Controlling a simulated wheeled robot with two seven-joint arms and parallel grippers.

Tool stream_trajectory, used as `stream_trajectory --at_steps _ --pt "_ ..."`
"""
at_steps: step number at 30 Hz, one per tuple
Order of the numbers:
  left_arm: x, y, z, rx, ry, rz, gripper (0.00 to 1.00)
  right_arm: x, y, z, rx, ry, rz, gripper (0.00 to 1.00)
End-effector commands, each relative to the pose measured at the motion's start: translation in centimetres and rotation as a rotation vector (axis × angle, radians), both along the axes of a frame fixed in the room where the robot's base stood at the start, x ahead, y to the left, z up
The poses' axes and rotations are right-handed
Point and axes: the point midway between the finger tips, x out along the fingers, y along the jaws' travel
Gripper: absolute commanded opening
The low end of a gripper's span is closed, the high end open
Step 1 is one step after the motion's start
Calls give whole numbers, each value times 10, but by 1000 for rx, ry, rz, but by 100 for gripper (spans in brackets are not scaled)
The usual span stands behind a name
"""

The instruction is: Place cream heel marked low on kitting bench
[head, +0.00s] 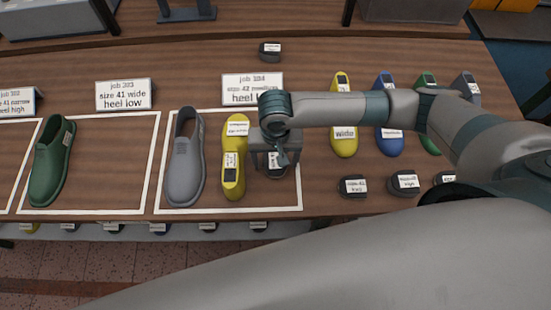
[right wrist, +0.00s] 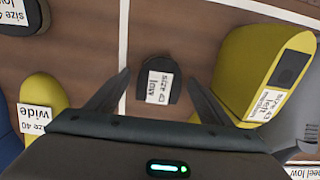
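No cream heel is plain to see. A dark heel piece (head: 276,170) with a white label lies on the wooden bench (head: 225,60), inside the right white-outlined area, just right of a yellow shoe last (head: 235,150). In the right wrist view its label on the heel (right wrist: 158,82) reads "low", with a size that looks like 43. My right gripper (head: 274,160) is over this heel, pointing down. In the wrist view my right gripper's fingers (right wrist: 157,78) are spread on both sides of the heel, with gaps. My left gripper is not in view.
A row of lasts, such as the yellow one (head: 344,120), stands right. More dark heels (head: 353,186) lie near the front edge, and one (head: 269,50) at the back. Job cards (head: 124,95) stand behind the outlined areas.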

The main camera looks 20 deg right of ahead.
Motion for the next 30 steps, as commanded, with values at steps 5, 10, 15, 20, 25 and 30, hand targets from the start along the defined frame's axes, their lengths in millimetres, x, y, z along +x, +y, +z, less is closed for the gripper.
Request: stream_trajectory --at_steps 5,10,15,20,25,30 --pt "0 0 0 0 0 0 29 0 0 1 0 -1 0 74" --pt "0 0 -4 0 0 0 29 0 0 8 1 -1 0 74" --pt "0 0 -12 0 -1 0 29 1 0 28 3 -4 1 74" --pt "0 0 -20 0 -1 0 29 1 1 55 3 -4 2 74" --pt "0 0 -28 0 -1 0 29 1 1 86 3 -4 1 74" --pt "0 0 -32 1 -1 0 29 1 1 110 2 -3 0 74"
